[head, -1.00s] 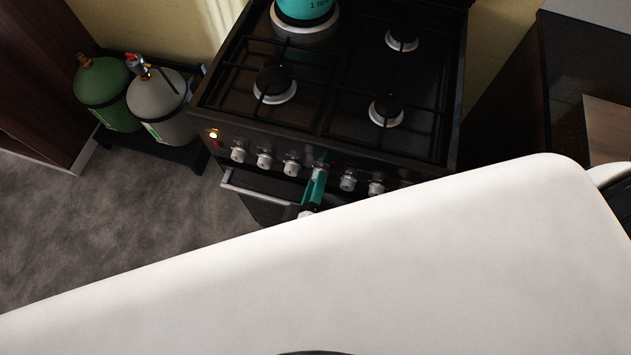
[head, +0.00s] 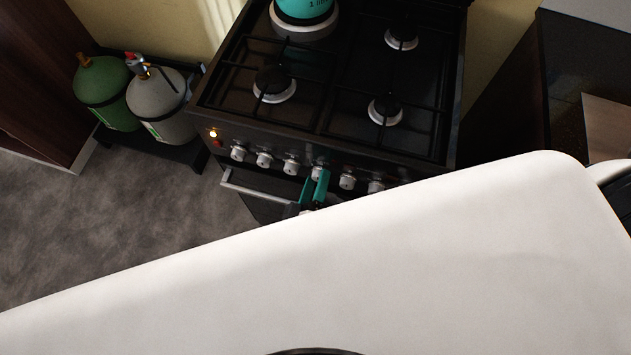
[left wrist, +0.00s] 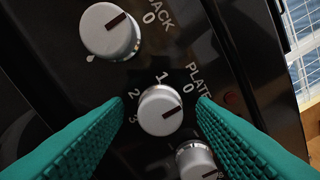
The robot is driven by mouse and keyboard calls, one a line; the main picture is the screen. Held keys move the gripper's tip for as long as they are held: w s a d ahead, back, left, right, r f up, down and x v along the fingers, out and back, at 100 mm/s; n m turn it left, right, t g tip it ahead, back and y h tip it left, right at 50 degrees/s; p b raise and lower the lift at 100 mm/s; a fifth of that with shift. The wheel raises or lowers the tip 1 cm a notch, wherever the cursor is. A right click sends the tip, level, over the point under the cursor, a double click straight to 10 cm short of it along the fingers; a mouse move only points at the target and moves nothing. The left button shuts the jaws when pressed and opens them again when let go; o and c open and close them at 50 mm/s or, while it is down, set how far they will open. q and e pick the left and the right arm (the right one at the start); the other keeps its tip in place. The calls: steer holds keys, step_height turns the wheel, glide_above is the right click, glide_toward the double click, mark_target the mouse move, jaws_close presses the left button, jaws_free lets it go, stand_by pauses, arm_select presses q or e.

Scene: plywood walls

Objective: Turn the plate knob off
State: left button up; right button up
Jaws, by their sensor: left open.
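The plate knob (left wrist: 160,110) is a round silver-grey knob with a dark line on its face, beside the "PLATE" label. The line points right and slightly up, a little below the printed 0. The numbers 1, 2 and 3 run around its upper and left side. My left gripper (left wrist: 160,115) is open, with one teal ribbed finger on each side of the knob and gaps visible between fingers and knob. In the head view, my left gripper (head: 313,192) is at the stove's front panel, just below a knob (head: 318,173); the white surface in front hides the arm.
The black stove (head: 335,100) carries a teal pot (head: 305,8) on its back left burner. The back knob (left wrist: 108,32) and another knob (left wrist: 195,160) flank the plate knob. A yellow light (head: 213,133) glows on the panel. Gas cylinders (head: 160,105) stand left.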

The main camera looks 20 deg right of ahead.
arm_select(q)
steer(key=b+v, duration=0.1)
steer(key=v, duration=1.1)
